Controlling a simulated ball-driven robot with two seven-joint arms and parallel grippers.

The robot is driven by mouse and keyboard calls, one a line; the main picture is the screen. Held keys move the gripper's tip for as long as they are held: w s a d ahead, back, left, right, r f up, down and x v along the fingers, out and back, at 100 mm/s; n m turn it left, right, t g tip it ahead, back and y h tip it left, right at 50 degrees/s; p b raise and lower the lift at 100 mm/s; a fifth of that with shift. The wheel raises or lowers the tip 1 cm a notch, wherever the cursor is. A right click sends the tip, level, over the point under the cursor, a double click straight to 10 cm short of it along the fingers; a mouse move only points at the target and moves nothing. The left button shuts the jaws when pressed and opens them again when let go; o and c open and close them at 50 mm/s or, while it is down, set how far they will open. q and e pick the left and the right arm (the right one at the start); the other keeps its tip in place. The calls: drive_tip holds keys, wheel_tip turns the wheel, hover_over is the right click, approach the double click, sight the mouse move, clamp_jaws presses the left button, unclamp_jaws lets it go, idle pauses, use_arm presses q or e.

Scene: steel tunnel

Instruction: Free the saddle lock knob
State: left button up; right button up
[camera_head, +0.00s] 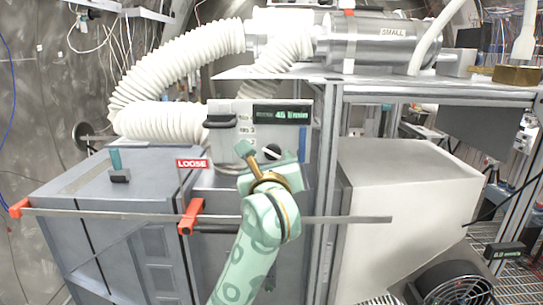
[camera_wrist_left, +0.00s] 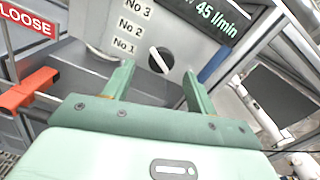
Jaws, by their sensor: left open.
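An orange-red saddle (camera_head: 190,217) sits on a long grey bar (camera_head: 110,213) with an orange end piece (camera_head: 19,208) at its left end. A red LOOSE sign (camera_head: 192,163) stands above the saddle. The saddle also shows at the left of the left wrist view (camera_wrist_left: 28,92), below the sign. I cannot make out a separate lock knob on it. My left gripper (camera_head: 268,160) is open, right of the saddle and apart from it. Its fingers (camera_wrist_left: 158,72) hold nothing; a black dial with a white pointer (camera_wrist_left: 161,60) shows beyond them. My right gripper is not in view.
A grey instrument box (camera_head: 228,137) with a green display reading 45 l/min stands behind my gripper. White corrugated hoses (camera_head: 170,75) arch at upper left. Grey cabinets (camera_head: 60,190) stand at left, a pale box (camera_head: 400,190) at right. A black fan (camera_head: 455,285) is at lower right.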

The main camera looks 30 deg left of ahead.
sight(273, 154)
use_arm(q)
drive_tip(key=x, duration=0.3)
drive_tip(key=shift+w, duration=0.35)
drive_tip(key=shift+w+a, duration=0.15)
drive_tip(key=shift+a, duration=0.1)
drive_tip(key=c, duration=1)
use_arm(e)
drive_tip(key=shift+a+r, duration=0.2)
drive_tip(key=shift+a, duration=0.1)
